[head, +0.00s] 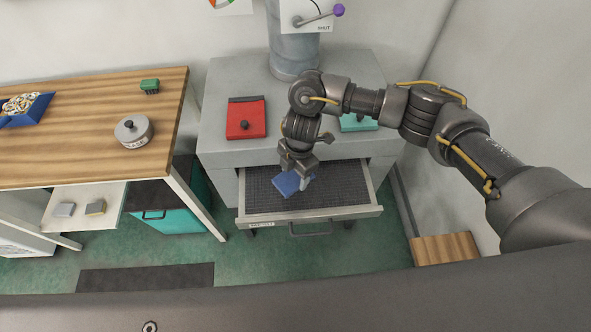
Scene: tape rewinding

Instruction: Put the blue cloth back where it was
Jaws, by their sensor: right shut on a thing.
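The blue cloth (287,184) is a small folded blue piece in the head view, over the left part of the open drawer (343,212). My right gripper (299,179) points down and is shut on the cloth. I cannot tell whether the cloth touches the drawer's dark mat (338,178) or hangs just above it. My left gripper does not show.
A grey cabinet (226,78) carries a red box (246,117) and a teal item (358,123) partly behind my arm. A wooden table (85,92) at left holds a round grey tin (133,131), a green block (150,87) and a blue tray (33,113). The drawer's right part is clear.

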